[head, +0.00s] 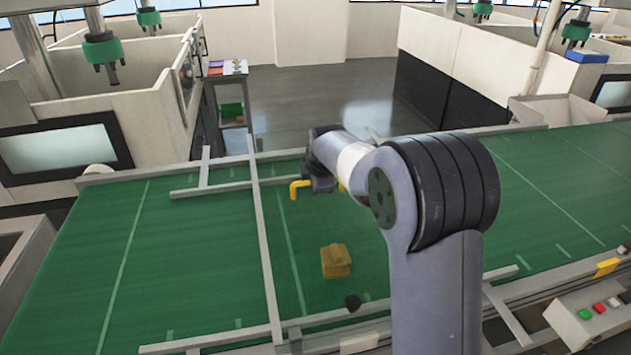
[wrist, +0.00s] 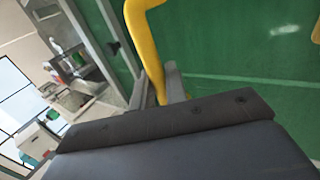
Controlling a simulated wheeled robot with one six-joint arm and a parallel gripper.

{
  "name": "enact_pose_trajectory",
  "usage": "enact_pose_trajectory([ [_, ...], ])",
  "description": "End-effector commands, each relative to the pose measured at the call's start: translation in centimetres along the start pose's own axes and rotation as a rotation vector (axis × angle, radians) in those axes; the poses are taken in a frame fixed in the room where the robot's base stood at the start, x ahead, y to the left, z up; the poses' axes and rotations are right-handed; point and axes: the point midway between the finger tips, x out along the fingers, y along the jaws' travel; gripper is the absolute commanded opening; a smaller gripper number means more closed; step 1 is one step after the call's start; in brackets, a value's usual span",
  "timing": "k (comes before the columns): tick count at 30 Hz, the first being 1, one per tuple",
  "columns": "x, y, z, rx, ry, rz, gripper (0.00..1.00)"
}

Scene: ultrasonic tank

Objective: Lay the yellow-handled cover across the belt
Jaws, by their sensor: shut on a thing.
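The yellow handle (head: 300,187) of the cover shows beside my gripper (head: 321,183) in the head view, over the far part of the green belt (head: 190,260). In the wrist view the yellow handle (wrist: 144,45) is a thick bent bar running down between the two grey fingers of my gripper (wrist: 159,88). My gripper is shut on this handle. The cover's panel cannot be told apart clearly from the belt and rails. Whether it touches the rails cannot be told. My arm hides part of the belt and the handle's right side.
A brown block (head: 336,262) lies on the belt in front of my gripper. A grey bar (head: 262,235) crosses the belt to its left, and a guide rail (head: 210,188) runs at the far side. The belt's left part is clear.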

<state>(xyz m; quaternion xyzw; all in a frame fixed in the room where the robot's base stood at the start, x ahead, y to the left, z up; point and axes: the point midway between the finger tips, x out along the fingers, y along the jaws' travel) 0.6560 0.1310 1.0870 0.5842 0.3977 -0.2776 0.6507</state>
Motion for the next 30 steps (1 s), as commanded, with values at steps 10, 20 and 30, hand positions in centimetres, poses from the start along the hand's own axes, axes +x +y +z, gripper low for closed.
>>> enact_pose_trajectory([
  [10, 0.39, -0.13, 0.0, 0.0, 0.0, 0.006, 0.0],
  [20, 0.8, -0.39, 0.0, 0.0, 0.0, 0.007, 0.15],
  [30, 0.86, -0.5, 0.0, 0.0, 0.0, 0.003, 0.4],
])
